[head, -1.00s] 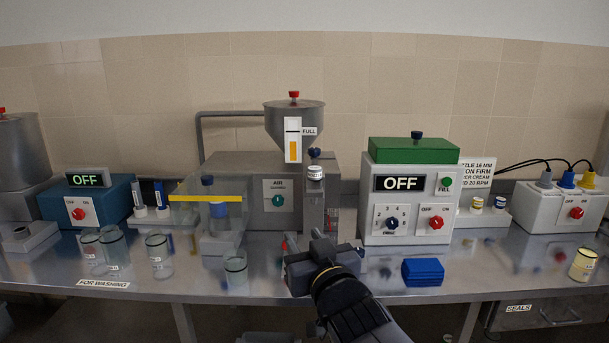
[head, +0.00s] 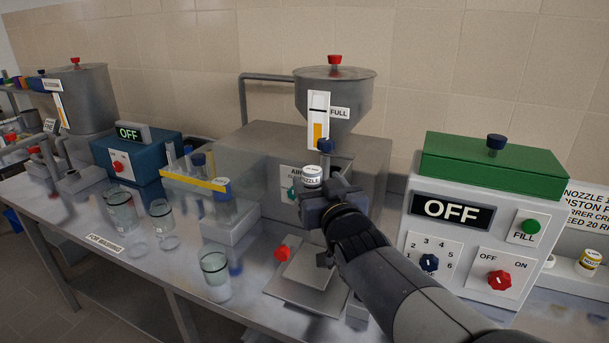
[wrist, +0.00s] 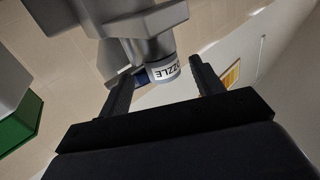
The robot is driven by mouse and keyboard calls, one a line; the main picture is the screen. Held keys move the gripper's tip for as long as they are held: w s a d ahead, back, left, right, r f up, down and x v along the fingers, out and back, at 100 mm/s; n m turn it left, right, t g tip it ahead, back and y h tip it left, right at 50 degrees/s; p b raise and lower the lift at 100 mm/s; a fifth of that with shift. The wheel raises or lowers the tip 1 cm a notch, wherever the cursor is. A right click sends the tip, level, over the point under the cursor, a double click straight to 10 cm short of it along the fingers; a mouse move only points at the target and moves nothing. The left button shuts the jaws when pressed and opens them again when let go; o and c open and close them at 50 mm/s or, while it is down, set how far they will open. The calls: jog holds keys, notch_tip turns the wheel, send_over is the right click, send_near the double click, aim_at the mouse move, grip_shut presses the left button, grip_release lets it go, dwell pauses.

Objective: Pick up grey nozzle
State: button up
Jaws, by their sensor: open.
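A short round piece labelled NOZZLE (head: 313,177), with a white band and pale grey end, sits at the front of the grey filling machine (head: 370,165), below its hopper. It also shows in the wrist view (wrist: 163,70), under a grey machine part. My gripper (head: 328,192) is open at the nozzle's height, close beside it. In the wrist view its two dark fingers (wrist: 164,85) stand on either side of the nozzle, which appears between their tips. I cannot tell whether they touch it. My gripper hides part of the machine's front.
A white control box with a green lid (head: 493,165) stands close at right of my arm. A stepped grey base with a red knob (head: 281,254) lies below my gripper.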

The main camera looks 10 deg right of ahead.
aim_at(310, 170)
jog(key=shift+w+a+r, duration=0.1)
jog(key=shift+w+a, duration=0.1)
jog(key=shift+w, duration=0.5)
jog(key=shift+w+a+p, duration=0.1)
jog(key=shift+w+p, duration=0.6)
jog(key=shift+w, duration=1.45)
jog(key=c, duration=1.1)
jog(key=shift+r, duration=0.1)
